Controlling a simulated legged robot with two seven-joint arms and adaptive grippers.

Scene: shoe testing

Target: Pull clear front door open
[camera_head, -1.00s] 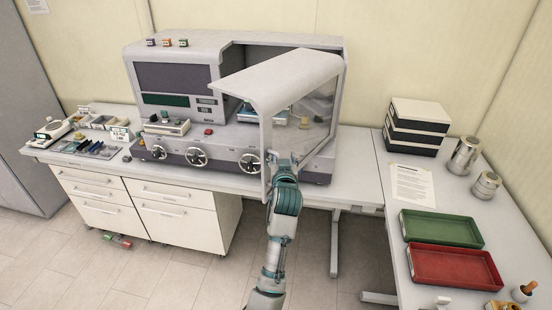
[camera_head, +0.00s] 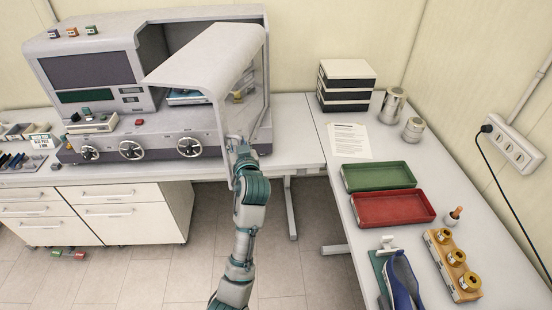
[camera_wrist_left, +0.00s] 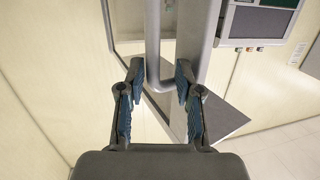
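The clear front door (camera_head: 253,92) has a light grey frame. In the head view it stands swung out from the open right side of the grey testing machine (camera_head: 160,122). My left gripper (camera_head: 236,143) is at the door's lower front edge. In the left wrist view a grey vertical handle bar (camera_wrist_left: 152,40) runs between the parted fingers of the left gripper (camera_wrist_left: 160,70), nearer the left finger. The fingers look open around the bar, with a gap on the right; contact is unclear. The right gripper is not in view.
The side table on the right holds stacked boxes (camera_head: 345,85), metal canisters (camera_head: 392,104), a green tray (camera_head: 379,176), a red tray (camera_head: 393,208) and a blue shoe-like item (camera_head: 402,285). White drawers (camera_head: 125,215) stand under the machine bench. Floor is clear around my arm.

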